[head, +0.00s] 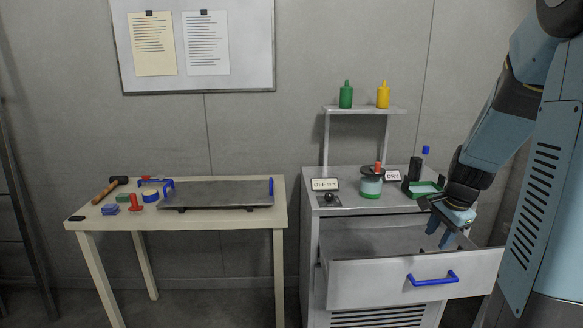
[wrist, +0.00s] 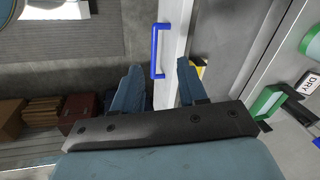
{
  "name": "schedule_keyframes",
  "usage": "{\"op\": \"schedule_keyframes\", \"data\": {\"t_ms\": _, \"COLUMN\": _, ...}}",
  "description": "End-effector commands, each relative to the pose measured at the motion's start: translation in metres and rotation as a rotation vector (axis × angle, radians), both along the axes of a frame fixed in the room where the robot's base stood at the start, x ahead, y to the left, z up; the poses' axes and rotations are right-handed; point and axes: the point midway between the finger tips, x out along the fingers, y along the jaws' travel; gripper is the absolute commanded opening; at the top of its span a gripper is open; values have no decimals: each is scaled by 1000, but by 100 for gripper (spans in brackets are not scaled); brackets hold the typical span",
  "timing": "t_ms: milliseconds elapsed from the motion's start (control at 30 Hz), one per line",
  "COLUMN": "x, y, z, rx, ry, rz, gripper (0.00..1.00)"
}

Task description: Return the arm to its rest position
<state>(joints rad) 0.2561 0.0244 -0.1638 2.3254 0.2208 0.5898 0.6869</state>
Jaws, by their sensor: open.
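My blue-grey arm (head: 500,115) reaches down from the upper right in the head view. My gripper (head: 438,239) points downward over the open drawer (head: 375,283) of the grey cabinet. Its two fingers are apart, with nothing seen between them. In the wrist view my gripper (wrist: 158,68) also shows spread fingers. The drawer's blue handle (wrist: 157,50) appears between and beyond the fingertips there. A yellow item (wrist: 198,69) is partly hidden behind the right finger. Whether the fingers touch the drawer cannot be told.
The cabinet top holds a green tray (head: 424,188), a green-banded jar (head: 370,186) and small signs. A shelf (head: 365,109) with two bottles stands behind. A table (head: 236,218) with tools and a metal tray stands left. Several boxes (wrist: 45,112) show in the wrist view.

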Motion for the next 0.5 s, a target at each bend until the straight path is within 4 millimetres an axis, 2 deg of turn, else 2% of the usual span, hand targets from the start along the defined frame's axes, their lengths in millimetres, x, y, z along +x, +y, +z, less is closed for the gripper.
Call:
{"op": "schedule_keyframes", "data": {"t_ms": 33, "x": -4, "y": 11, "z": 14, "rx": -13, "ry": -19, "rz": 57, "gripper": 42}}
{"op": "schedule_keyframes", "data": {"t_ms": 200, "x": -23, "y": 45, "z": 51, "rx": -63, "ry": -63, "rz": 258, "gripper": 42}}
{"op": "schedule_keyframes", "data": {"t_ms": 500, "x": -70, "y": 96, "z": 103, "rx": -177, "ry": -133, "rz": 599, "gripper": 42}}
